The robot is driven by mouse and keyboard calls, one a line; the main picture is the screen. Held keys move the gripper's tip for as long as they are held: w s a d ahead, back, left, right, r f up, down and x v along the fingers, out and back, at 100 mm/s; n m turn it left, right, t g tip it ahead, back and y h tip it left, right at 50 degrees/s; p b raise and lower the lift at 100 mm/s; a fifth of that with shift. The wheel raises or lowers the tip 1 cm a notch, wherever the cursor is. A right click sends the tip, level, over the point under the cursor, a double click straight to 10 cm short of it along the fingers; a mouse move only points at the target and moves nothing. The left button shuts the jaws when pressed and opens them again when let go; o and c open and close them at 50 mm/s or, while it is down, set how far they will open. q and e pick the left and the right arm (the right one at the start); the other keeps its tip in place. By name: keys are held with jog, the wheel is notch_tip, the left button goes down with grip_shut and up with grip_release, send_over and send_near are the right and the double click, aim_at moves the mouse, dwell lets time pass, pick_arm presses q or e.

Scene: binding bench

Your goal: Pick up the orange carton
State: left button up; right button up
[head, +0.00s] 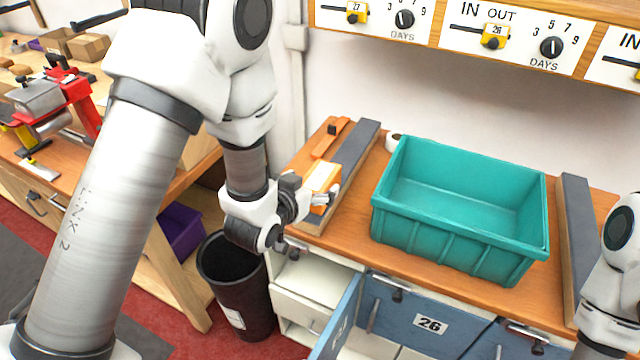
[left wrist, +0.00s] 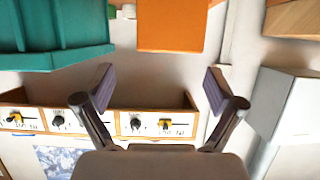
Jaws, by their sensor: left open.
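The orange carton (head: 321,178) stands on the left part of the wooden bench, just behind my left gripper (head: 312,220), which hides its lower part. In the left wrist view the carton (left wrist: 172,26) is at the top middle, ahead of the two spread fingers (left wrist: 160,95). The left gripper is open and nothing is between its fingers. I cannot tell the exact gap, but the carton looks apart from the fingertips. My right arm shows only at the right edge of the head view; its gripper is out of view.
A teal bin (head: 455,250) stands to the right of the carton, looking empty. Below are an open white drawer (head: 305,285), blue doors (head: 410,315) and a black waste bin (head: 235,285).

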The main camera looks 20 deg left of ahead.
aim_at(318, 177)
pick_arm(q)
jog(key=x, duration=0.2)
jog(key=p+x, duration=0.1)
jog(key=x, duration=0.1)
jog(key=a+p+x, duration=0.1)
jog(key=shift+w+f, duration=0.3)
jog(key=shift+w, duration=0.05)
jog(key=shift+w+f, duration=0.3)
jog(key=shift+w, duration=0.1)
jog(key=shift+d, duration=0.1)
jog(key=c, duration=1.4)
